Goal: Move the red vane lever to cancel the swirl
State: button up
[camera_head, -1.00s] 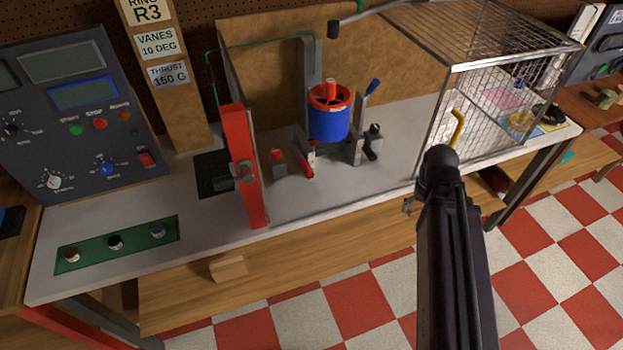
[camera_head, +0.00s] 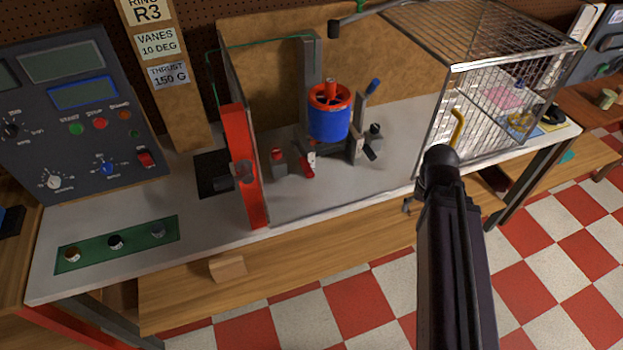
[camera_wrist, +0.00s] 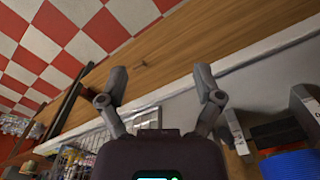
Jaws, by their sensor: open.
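A blue duct (camera_head: 329,123) with a red rim and a red rotor hub (camera_head: 330,88) stands on the bench in the middle of the head view. Below it a small red lever (camera_head: 308,171) hangs at the front of the grey stand. My gripper (camera_wrist: 160,75) shows in the wrist view with its two fingers spread and nothing between them. It is over the bench's front edge, apart from the duct. Part of the blue duct (camera_wrist: 291,165) shows at the wrist view's lower right. In the head view my arm hides the gripper's fingers.
A red post (camera_head: 244,165) stands left of the duct and a blue-tipped lever (camera_head: 371,90) right of it. A wire cage (camera_head: 480,110) is farther right. A control panel (camera_head: 75,110) is at left. A label board reads VANES 10 DEG (camera_head: 156,43). The bench front is mostly clear.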

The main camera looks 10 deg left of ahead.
dwell(0.3)
jog(key=c, duration=0.4)
jog(key=shift+d, duration=0.4)
jog(key=shift+s+d, duration=0.1)
jog(key=shift+d, duration=0.05)
